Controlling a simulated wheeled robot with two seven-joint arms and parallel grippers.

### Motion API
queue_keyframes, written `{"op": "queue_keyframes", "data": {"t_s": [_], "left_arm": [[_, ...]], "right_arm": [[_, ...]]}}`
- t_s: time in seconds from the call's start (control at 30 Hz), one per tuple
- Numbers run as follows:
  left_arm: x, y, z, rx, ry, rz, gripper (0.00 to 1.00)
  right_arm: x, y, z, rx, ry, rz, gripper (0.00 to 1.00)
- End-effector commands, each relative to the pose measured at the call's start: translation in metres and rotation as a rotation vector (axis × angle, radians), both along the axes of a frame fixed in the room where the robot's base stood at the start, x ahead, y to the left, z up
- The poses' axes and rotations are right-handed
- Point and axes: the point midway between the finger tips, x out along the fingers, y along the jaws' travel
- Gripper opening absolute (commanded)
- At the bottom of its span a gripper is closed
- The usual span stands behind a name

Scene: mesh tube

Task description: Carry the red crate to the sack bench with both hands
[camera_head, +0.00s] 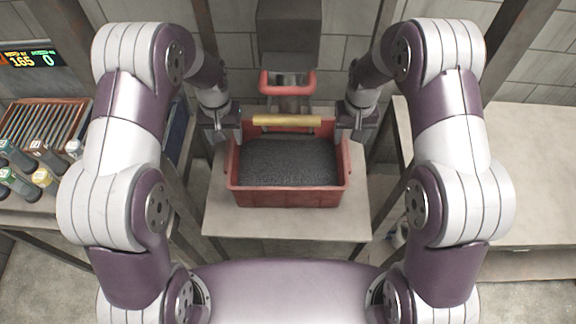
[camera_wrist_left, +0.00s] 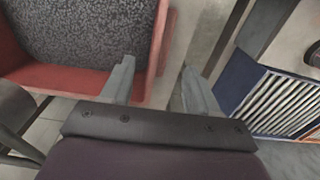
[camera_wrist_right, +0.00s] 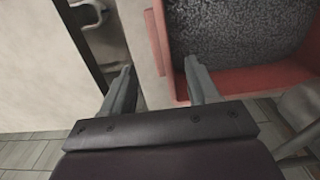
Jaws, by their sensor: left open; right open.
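The red crate (camera_head: 290,196), filled with dark grey granules (camera_head: 288,162), stands level on a pale bench (camera_head: 288,222) in the middle of the head view. My left gripper (camera_head: 223,133) is open at the crate's left wall. In the left wrist view its fingers (camera_wrist_left: 160,80) lie on either side of the red wall, with a gap visible. My right gripper (camera_head: 352,132) is open at the right wall. In the right wrist view its fingers (camera_wrist_right: 160,78) likewise straddle the wall. I cannot tell which surface is the sack bench.
A yellow bar (camera_head: 287,121) crosses the crate's back, below a grey chute with a red-rimmed mouth (camera_head: 288,83). A left table holds several bottles (camera_head: 43,155) and a slatted rack (camera_head: 45,119). A pale bench (camera_head: 540,150) at right looks clear. Posts stand on both sides.

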Motion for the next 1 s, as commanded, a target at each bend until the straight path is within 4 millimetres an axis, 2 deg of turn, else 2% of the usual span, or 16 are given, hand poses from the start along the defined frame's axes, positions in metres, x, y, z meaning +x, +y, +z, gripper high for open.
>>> {"op": "queue_keyframes", "data": {"t_s": [0.2,0.4,0.6,0.9,0.93,1.0], "left_arm": [[-0.001,0.000,-0.044,0.000,0.003,0.000,0.60],[0.000,0.000,-0.077,0.000,0.001,0.000,0.60],[0.000,0.000,-0.092,0.000,-0.001,0.000,0.60],[0.000,0.000,-0.094,0.000,-0.001,0.000,0.60],[0.000,0.000,-0.094,0.000,-0.001,0.000,0.54],[0.000,0.000,-0.094,0.000,-0.001,0.000,0.31]], "right_arm": [[-0.001,0.000,-0.044,0.000,0.003,0.000,0.60],[-0.001,0.000,-0.077,0.000,0.002,0.000,0.60],[0.000,0.000,-0.092,0.000,0.000,0.000,0.60],[0.000,0.000,-0.095,0.000,-0.001,0.000,0.60],[0.000,0.000,-0.095,0.000,0.000,0.000,0.54],[0.000,0.000,-0.094,0.000,0.000,0.000,0.31]]}}
